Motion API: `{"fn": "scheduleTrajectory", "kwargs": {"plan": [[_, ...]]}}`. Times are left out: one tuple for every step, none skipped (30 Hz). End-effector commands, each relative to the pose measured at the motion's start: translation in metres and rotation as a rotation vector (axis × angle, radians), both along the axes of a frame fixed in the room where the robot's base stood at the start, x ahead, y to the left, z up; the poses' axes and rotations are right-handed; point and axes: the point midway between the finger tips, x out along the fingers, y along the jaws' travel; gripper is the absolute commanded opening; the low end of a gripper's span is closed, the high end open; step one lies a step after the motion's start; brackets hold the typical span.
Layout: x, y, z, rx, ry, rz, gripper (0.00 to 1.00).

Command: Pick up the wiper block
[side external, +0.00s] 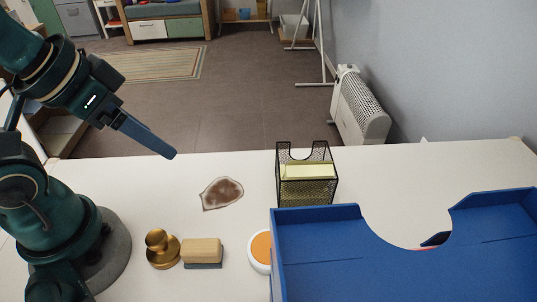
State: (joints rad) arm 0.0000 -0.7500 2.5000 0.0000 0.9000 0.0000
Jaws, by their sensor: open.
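The wiper block (202,251) lies on the white table in the side external view. It has a tan upper part and a dark grey-blue layer underneath. It sits just right of a brass knobbed object and left of a round white dish. My gripper (172,154) is up and to the left of the block, in the air near the table's far edge, pointing down to the right. It is open and empty, well apart from the block. From this side its fingers overlap, so the gap between them is hidden.
A brass knobbed weight (162,250) stands close beside the block. A white dish with orange inside (260,252) touches or nearly touches a large blue tray (318,213). A black mesh holder (307,177) with yellow notes stands behind.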

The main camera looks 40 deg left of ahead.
Motion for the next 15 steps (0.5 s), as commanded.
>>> {"fn": "scheduleTrajectory", "kwargs": {"plan": [[0.000, 0.000, 0.000, 0.000, 0.000, 0.000, 0.72], [0.000, 0.000, 0.000, 0.000, 0.000, 0.000, 0.72], [0.000, 0.000, 0.000, 0.000, 0.000, 0.000, 0.72], [0.000, 0.000, 0.000, 0.000, 0.000, 0.000, 0.72], [0.000, 0.000, 0.000, 0.000, 0.000, 0.000, 0.72], [0.000, 0.000, 0.000, 0.000, 0.000, 0.000, 0.72], [0.000, 0.000, 0.000, 0.001, 0.000, -0.002, 0.72], [0.000, 0.000, 0.000, 0.003, -0.002, -0.006, 0.72], [0.004, 0.000, 0.003, 0.011, -0.018, -0.020, 0.72], [0.007, 0.000, 0.006, 0.018, -0.024, -0.034, 0.72], [0.009, -0.002, 0.005, 0.022, -0.019, -0.049, 0.72], [0.012, -0.004, 0.005, 0.027, -0.007, -0.076, 0.72], [0.015, -0.008, 0.003, 0.032, 0.005, -0.103, 0.72], [0.017, -0.012, 0.001, 0.037, 0.022, -0.135, 0.72], [0.020, -0.018, -0.002, 0.043, 0.046, -0.180, 0.72]]}}
